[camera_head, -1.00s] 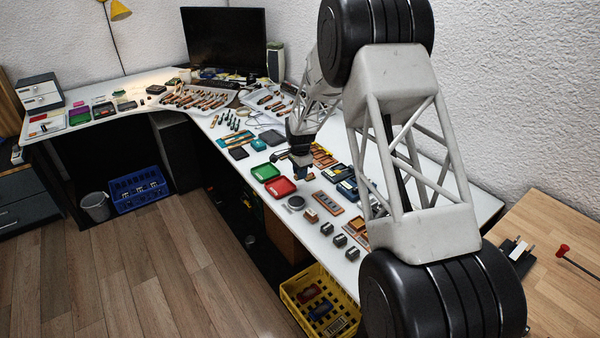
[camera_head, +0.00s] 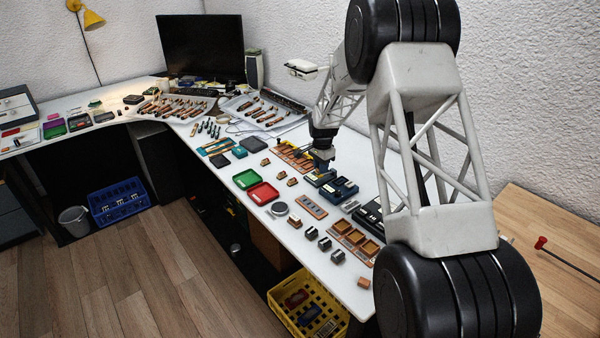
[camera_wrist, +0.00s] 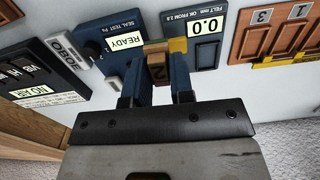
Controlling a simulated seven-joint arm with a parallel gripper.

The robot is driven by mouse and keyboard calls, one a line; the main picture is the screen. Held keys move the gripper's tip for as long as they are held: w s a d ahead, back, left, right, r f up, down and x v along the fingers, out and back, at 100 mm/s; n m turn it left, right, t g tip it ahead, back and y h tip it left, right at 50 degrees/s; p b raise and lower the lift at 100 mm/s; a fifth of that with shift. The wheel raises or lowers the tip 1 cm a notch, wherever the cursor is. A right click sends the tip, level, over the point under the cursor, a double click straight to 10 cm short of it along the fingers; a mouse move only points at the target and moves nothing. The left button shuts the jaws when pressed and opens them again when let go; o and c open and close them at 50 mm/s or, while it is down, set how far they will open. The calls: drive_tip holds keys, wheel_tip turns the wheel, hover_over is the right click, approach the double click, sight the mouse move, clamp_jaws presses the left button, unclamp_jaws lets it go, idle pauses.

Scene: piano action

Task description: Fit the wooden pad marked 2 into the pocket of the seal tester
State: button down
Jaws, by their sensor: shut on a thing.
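My gripper (camera_head: 322,164) is above the blue devices on the white desk, near the wall. The seal tester (camera_wrist: 120,32), a dark blue box with a READY display, is just left of and beyond the pad. It also shows in the head view (camera_head: 344,190). I cannot make out its pocket; the pad and fingers cover part of that area. Whether the pad touches anything below is unclear.
Right of the pad, close by, is the blue felt gauge (camera_wrist: 206,36) reading 0.0, with a yellow part beside the pad. A wooden rack (camera_wrist: 272,36) is further right. The ROBO box (camera_wrist: 66,54) and a NO AIR device (camera_wrist: 38,84) are left.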

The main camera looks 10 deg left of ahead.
drive_tip(key=r, duration=0.2)
hover_over(340, 181)
drive_tip(key=shift+d+f, duration=0.1)
drive_tip(key=shift+f, duration=0.15)
drive_tip(key=shift+f, duration=0.2)
drive_tip(key=shift+f, duration=2.5)
drive_tip(key=shift+f, duration=0.45)
idle(1.4)
drive_tip(key=c, duration=0.9)
unclamp_jaws()
drive_tip(key=shift+r, duration=0.15)
wheel_tip(340, 181, up, 7)
idle(0.7)
